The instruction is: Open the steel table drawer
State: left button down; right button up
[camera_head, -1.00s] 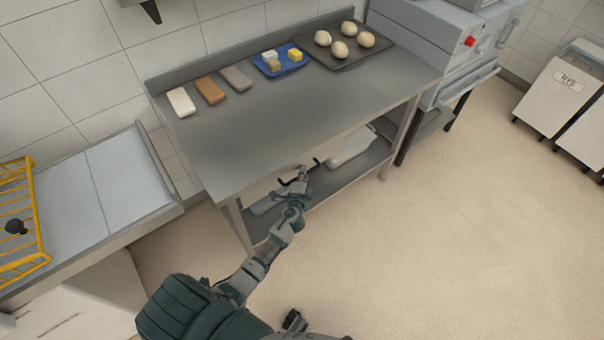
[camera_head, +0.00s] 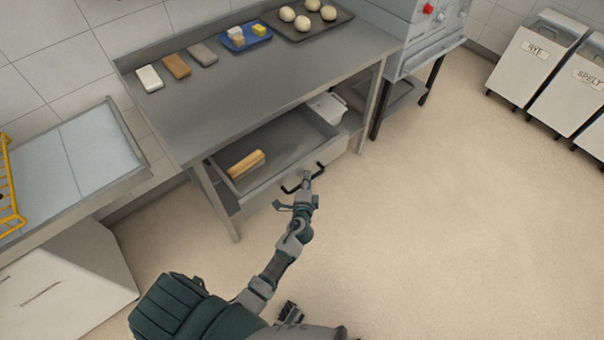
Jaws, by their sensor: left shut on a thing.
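The steel table drawer (camera_head: 285,132) is pulled out from under the steel table (camera_head: 262,92), and its inside shows from above. A tan, block-like object (camera_head: 246,165) lies in its left part. The dark bar handle (camera_head: 289,190) is on the drawer's front. My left gripper (camera_head: 298,192) is shut on the handle, which it partly hides. A small dark part at the bottom edge may be my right gripper (camera_head: 290,313); its jaws cannot be made out.
On the tabletop are three blocks (camera_head: 177,65), a blue tray (camera_head: 246,38) and a dark tray of dough balls (camera_head: 340,22). A white container (camera_head: 327,107) sits on the lower shelf. Floor right of the drawer is clear; bins (camera_head: 535,60) stand far right.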

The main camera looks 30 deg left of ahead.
pick_arm(q)
jog(key=d, duration=0.2)
jog(key=s+d, duration=0.1)
jog(key=shift+d+r, duration=0.2)
jog(key=shift+d, duration=0.15)
pick_arm(e)
jog(key=shift+w+d+r, duration=0.15)
jog(key=shift+d+r, duration=0.3)
jog(key=shift+r, duration=0.1)
pick_arm(q)
jog(key=c, duration=1.4)
grip_release()
jog(key=shift+a, duration=0.15)
jog(key=shift+o, duration=1.1)
jog(key=shift+a+f, duration=0.15)
jog(key=shift+a, duration=0.05)
jog(key=v, duration=1.1)
jog(key=shift+s, duration=0.4)
pick_arm(e)
jog(key=shift+w+a, duration=0.1)
jog(key=shift+a, duration=0.05)
pick_arm(q)
jog(key=shift+d, duration=0.1)
